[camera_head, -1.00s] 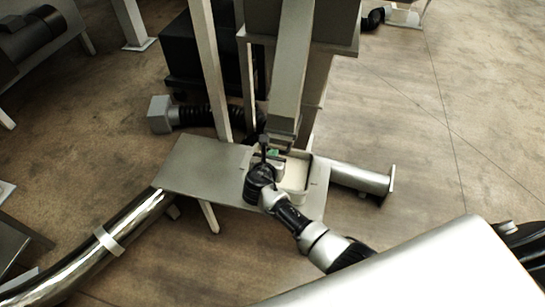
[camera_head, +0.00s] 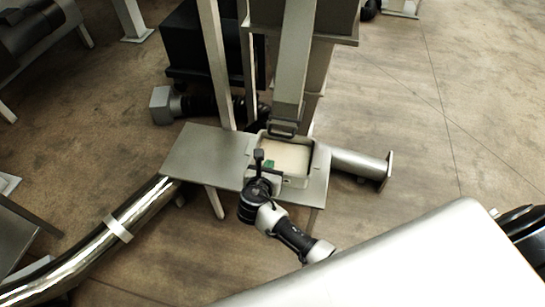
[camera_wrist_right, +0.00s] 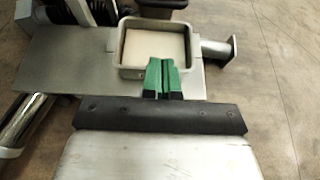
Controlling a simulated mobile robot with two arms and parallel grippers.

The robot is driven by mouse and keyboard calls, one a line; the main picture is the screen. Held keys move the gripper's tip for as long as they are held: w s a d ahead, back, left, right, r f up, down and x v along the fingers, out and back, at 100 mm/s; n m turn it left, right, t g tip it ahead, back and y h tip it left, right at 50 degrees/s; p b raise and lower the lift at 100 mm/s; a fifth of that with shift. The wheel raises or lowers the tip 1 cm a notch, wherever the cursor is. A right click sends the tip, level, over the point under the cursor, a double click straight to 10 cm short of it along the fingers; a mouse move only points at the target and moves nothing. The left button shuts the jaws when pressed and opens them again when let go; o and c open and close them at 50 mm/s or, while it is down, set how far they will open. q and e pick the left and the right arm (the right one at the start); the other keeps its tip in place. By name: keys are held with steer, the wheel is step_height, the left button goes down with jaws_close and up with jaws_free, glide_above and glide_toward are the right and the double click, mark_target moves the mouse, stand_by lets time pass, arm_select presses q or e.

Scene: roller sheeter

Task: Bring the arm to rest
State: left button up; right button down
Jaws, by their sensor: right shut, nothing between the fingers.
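My right gripper (camera_head: 270,164) is at the near left edge of a grey tray (camera_head: 300,182) on a small metal table (camera_head: 196,157). In the right wrist view its two green fingers (camera_wrist_right: 162,78) are together with nothing between them, and they overlap the tray's near rim (camera_wrist_right: 140,72). A pale flat surface (camera_head: 290,157) fills the inside of the tray. My right arm (camera_head: 285,232) reaches in from the lower right. I see no left gripper in these views.
A metal chute (camera_head: 293,60) comes down behind the tray. A support post (camera_head: 213,65) stands at the table's back. A flanged pipe (camera_head: 362,167) sticks out right, and a shiny pipe (camera_head: 85,250) runs lower left. Open floor (camera_head: 420,110) lies to the right.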

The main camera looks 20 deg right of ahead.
steer(key=shift+s+a+r, duration=0.2)
steer(key=shift+s+a, duration=0.15)
steer(key=shift+s, duration=0.2)
steer(key=s+d+f+m+g+y, duration=0.1)
steer(key=s+f+m+g+y, duration=0.2)
steer(key=s+f, duration=0.6)
steer(key=s+d+f+m+g+y, duration=0.25)
steer(key=s+f+m, duration=0.35)
steer(key=f, duration=0.7)
steer(key=s+d+f+m+g, duration=0.1)
steer(key=s+f+m, duration=0.3)
steer(key=s, duration=0.5)
steer(key=s+d+f+m+g+y+p, duration=0.1)
steer(key=s+f+m+g, duration=0.1)
steer(key=s+f+m, duration=0.2)
steer(key=s+d+f+m+g+y, duration=0.1)
steer(key=s+d+f+m, duration=0.1)
steer(key=s+m, duration=0.7)
steer(key=s+f, duration=0.1)
steer(key=s, duration=0.4)
steer(key=shift+s+f+m+g, duration=0.2)
steer(key=shift+f+m+g, duration=0.1)
steer(key=shift+f+g, duration=0.1)
